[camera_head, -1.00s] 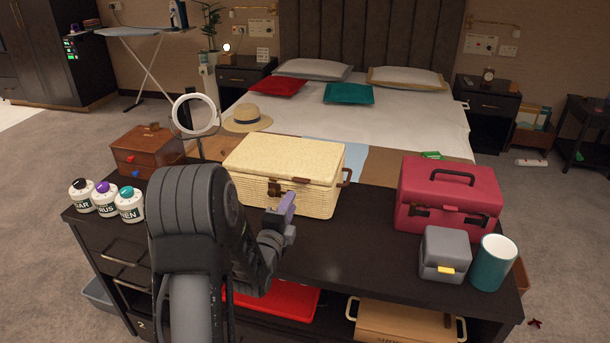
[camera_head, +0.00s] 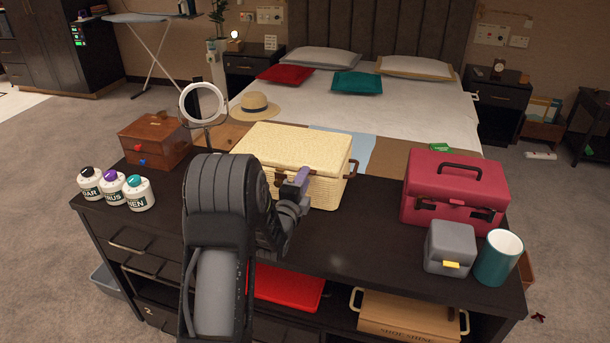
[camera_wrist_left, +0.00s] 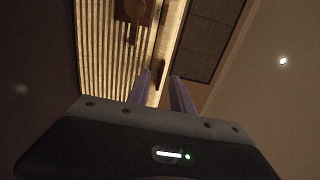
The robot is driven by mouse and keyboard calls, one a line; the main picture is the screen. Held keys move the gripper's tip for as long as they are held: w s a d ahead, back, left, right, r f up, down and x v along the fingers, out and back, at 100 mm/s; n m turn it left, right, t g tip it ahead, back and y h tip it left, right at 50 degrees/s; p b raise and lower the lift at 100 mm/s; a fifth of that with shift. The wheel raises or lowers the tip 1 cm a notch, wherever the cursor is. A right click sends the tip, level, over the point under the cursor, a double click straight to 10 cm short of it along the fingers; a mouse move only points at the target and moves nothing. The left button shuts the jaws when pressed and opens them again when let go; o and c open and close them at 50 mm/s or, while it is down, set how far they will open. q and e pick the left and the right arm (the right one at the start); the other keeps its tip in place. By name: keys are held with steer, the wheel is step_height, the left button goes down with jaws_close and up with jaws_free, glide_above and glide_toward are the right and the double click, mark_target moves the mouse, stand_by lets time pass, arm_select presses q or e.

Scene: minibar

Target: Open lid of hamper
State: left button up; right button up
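The hamper (camera_head: 300,147) is a cream woven box with a flat lid on the dark cabinet top, and its lid is down. A brown handle shows on its right side. My left gripper (camera_head: 303,178) is at the hamper's front, near the lid edge, and covers the front latch area in the head view. In the left wrist view the purple fingertips (camera_wrist_left: 162,82) are apart with nothing clearly between them. The ribbed hamper wall (camera_wrist_left: 105,55) and a brown fitting (camera_wrist_left: 135,12) lie just beyond them. Contact cannot be told. My right gripper is not in view.
A wooden box (camera_head: 155,141), a ring mirror (camera_head: 205,120) and several white jars (camera_head: 139,193) stand to the left. A red case (camera_head: 455,190), grey box (camera_head: 449,248) and teal cup (camera_head: 498,257) stand to the right. The cabinet top (camera_head: 360,235) before the hamper is clear.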

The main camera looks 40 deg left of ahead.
arm_select(q)
steer(key=shift+w+a, duration=0.25)
steer(key=shift+w, duration=0.45)
jaws_close()
stand_by(1.0)
